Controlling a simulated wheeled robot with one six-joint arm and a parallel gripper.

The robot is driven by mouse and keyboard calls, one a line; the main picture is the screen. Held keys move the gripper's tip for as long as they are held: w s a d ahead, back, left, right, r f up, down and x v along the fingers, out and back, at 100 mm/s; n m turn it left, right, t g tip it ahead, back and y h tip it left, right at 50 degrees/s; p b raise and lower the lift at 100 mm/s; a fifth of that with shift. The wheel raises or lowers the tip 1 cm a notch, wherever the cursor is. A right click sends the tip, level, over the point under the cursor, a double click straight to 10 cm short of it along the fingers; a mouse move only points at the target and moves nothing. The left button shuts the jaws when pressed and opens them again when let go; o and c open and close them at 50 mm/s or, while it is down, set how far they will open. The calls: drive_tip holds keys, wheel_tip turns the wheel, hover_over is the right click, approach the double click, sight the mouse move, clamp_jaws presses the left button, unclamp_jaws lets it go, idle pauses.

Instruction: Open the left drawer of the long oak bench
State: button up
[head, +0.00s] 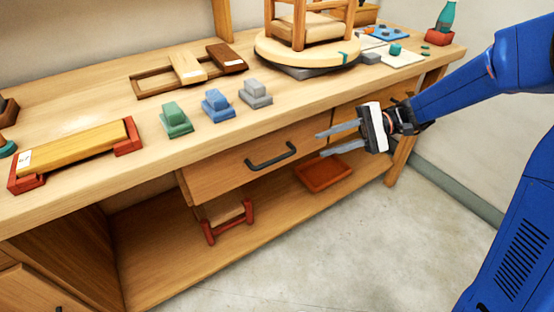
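The long oak bench (110,179) runs across the head view. My blue arm comes in from the right.
Green (175,120), blue (217,105) and grey (256,94) blocks stand on the bench top. A chair (308,25) sits on a round turntable (306,50). A red tray (323,174) and a red-ended rack (228,222) are on the lower shelf. The floor in front is clear.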

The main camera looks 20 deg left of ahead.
sight(281, 159)
drive_tip(key=x, duration=1.6)
clamp_jaws()
